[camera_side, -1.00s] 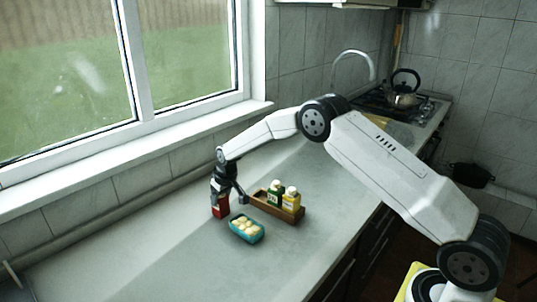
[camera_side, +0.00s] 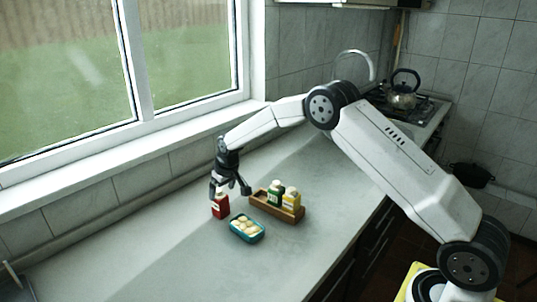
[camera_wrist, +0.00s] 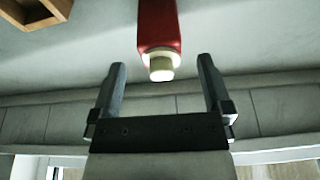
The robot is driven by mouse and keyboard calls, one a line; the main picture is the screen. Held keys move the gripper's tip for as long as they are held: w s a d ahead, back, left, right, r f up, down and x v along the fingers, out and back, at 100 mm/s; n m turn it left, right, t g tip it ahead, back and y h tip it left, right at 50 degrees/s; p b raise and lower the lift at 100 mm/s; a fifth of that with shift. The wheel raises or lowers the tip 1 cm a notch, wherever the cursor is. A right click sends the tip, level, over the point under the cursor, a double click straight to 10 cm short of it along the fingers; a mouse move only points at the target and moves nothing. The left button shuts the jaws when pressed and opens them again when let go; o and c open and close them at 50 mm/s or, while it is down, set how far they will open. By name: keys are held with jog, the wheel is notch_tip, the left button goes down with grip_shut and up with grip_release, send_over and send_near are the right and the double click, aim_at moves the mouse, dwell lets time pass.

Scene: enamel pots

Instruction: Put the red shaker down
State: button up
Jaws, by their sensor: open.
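The red shaker (camera_side: 220,207) stands upright on the grey counter, left of the teal dish. My gripper (camera_side: 231,190) is open just above it, with its fingers spread wide. In the wrist view the red shaker (camera_wrist: 158,27) shows its pale cap pointing toward my gripper (camera_wrist: 161,66). The cap lies between the lines of the two fingers, and clear gaps show on both sides. Nothing is held.
A teal dish (camera_side: 236,234) with several pale round pieces sits right of the shaker. Behind it, a wooden tray (camera_side: 290,214) holds a green bottle (camera_side: 274,194) and a yellow bottle (camera_side: 291,199).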

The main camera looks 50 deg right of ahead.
jog(key=v, duration=0.8)
jog(key=shift+r, duration=0.3)
jog(key=shift+s, duration=0.2)
jog(key=s+a+f, duration=0.1)
jog(key=s+a, duration=0.1)
jog(key=s, duration=1.3)
jog(key=s+a+f, duration=0.1)
jog(key=s+a, duration=0.1)
jog(key=s, duration=1.4)
jog(key=shift+s+a+g, duration=0.15)
jog(key=shift+s+g, duration=0.05)
jog(key=shift+g, duration=0.2)
jog(key=shift+f, duration=0.1)
